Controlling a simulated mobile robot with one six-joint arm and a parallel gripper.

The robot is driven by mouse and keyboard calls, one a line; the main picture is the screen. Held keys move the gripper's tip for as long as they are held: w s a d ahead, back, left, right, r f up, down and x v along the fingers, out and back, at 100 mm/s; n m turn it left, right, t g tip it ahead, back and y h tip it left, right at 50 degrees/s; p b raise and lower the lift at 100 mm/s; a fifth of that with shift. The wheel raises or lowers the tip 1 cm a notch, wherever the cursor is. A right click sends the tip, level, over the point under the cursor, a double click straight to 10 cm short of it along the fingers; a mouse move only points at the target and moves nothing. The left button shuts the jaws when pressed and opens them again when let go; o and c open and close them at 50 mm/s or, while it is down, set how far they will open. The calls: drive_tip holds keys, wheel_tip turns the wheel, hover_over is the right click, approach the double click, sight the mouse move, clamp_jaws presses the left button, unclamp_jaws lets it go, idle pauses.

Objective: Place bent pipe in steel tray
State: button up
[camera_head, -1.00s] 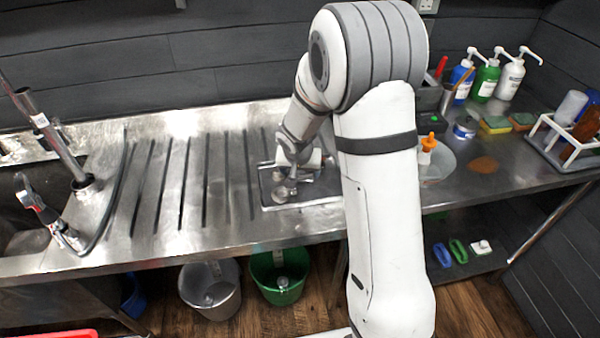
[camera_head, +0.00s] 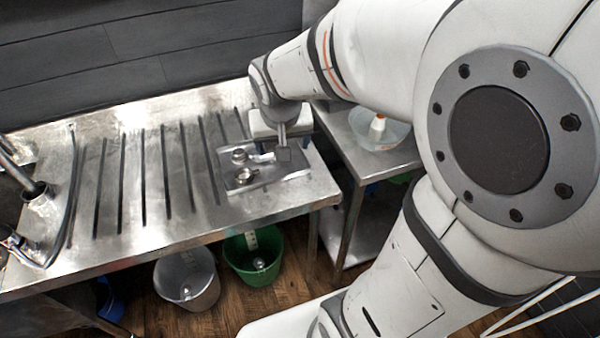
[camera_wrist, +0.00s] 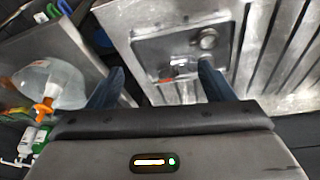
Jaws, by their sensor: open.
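The steel tray (camera_head: 290,170) lies on the right end of the steel drainboard. Shiny metal fittings (camera_head: 245,176) with round ends lie in its left part; one seems to be the bent pipe, but I cannot tell its outline clearly. In the wrist view the tray (camera_wrist: 150,47) is ahead of the fingers, with a round metal end (camera_wrist: 208,40) and a small reddish spot in it. My gripper (camera_head: 282,142) is above the tray's back right side. In the wrist view my gripper (camera_wrist: 160,82) has its two dark fingers apart, with nothing clearly held between them.
A ribbed drainboard (camera_head: 150,185) stretches left to a sink and tap. Grey (camera_head: 187,280) and green (camera_head: 252,256) buckets stand on the floor below. A clear bowl (camera_head: 380,128) with an orange-topped item is on the lower right table, beyond a gap.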

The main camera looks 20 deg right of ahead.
drive_tip(key=s+r+n+y, duration=0.1)
drive_tip(key=s+n, duration=0.1)
drive_tip(key=s, duration=1)
drive_tip(key=shift+s+r+g, duration=0.3)
drive_tip(key=shift+s+r, duration=0.05)
drive_tip(key=shift+r, duration=0.05)
idle(0.3)
